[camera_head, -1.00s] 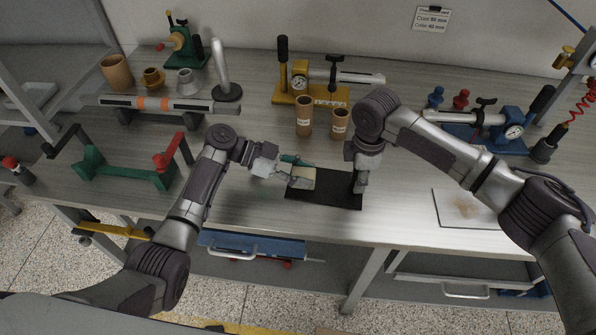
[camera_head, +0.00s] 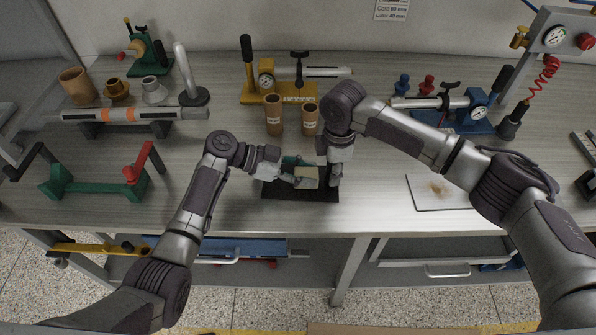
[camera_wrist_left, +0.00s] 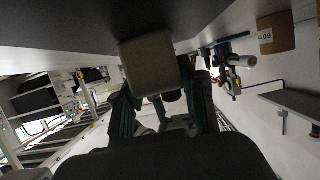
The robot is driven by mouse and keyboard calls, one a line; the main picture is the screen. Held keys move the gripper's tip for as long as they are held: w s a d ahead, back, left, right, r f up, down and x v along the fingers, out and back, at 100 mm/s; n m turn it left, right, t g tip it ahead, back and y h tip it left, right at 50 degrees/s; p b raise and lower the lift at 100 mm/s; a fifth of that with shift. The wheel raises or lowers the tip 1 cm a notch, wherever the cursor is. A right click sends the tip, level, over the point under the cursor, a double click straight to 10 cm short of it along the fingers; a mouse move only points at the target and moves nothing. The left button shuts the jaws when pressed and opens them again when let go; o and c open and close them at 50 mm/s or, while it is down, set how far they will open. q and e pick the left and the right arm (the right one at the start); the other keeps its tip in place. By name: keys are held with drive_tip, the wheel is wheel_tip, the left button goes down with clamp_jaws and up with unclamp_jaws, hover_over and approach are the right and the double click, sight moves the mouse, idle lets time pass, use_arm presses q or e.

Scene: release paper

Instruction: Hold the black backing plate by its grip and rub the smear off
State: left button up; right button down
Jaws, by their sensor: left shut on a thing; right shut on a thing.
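The black backing plate (camera_head: 290,194) lies flat near the front edge of the bench, partly covered by my grippers. My right gripper (camera_head: 334,178) points down at the plate's right end and is shut on its grip, which the fingers mostly hide. My left gripper (camera_head: 288,174) is shut on a beige pad (camera_head: 307,178) over the middle of the plate. In the left wrist view the pad (camera_wrist_left: 152,65) sits between my dark green fingers. I cannot tell whether the pad touches the plate. No smear shows on the visible part of the plate.
A white sheet with a brown stain (camera_head: 438,191) lies to the right. Two brown tubes (camera_head: 274,115) stand behind the plate. A green stand with red handle (camera_head: 98,186) is at the left. The bench front between plate and sheet is clear.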

use_arm(q)
drive_tip(key=shift+r, duration=0.15)
drive_tip(key=shift+r, duration=2.95)
